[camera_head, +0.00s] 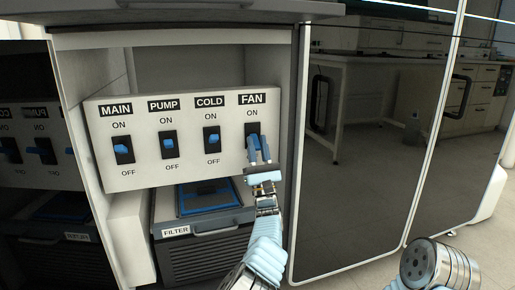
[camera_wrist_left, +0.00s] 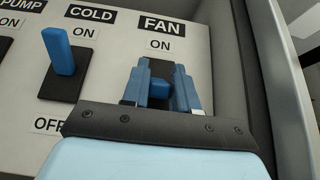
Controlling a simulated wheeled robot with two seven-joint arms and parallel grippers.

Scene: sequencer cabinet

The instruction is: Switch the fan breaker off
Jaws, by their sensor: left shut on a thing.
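The fan breaker (camera_head: 250,130) is the rightmost of the switches on a white panel, under a black FAN label. Its blue lever (camera_wrist_left: 159,87) shows between the fingers in the left wrist view. My left gripper (camera_head: 260,150) is shut on this lever, one blue finger on each side of it. The fingers and gripper body hide the lower part of the switch and its OFF label, so I cannot tell its exact position. My right gripper does not show.
The cold breaker (camera_head: 212,139) stands just left of the fan breaker, then the pump breaker (camera_head: 169,144) and main breaker (camera_head: 123,149). A filter drawer (camera_head: 209,224) is below the panel. A dark cabinet door (camera_head: 365,160) is close on the right.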

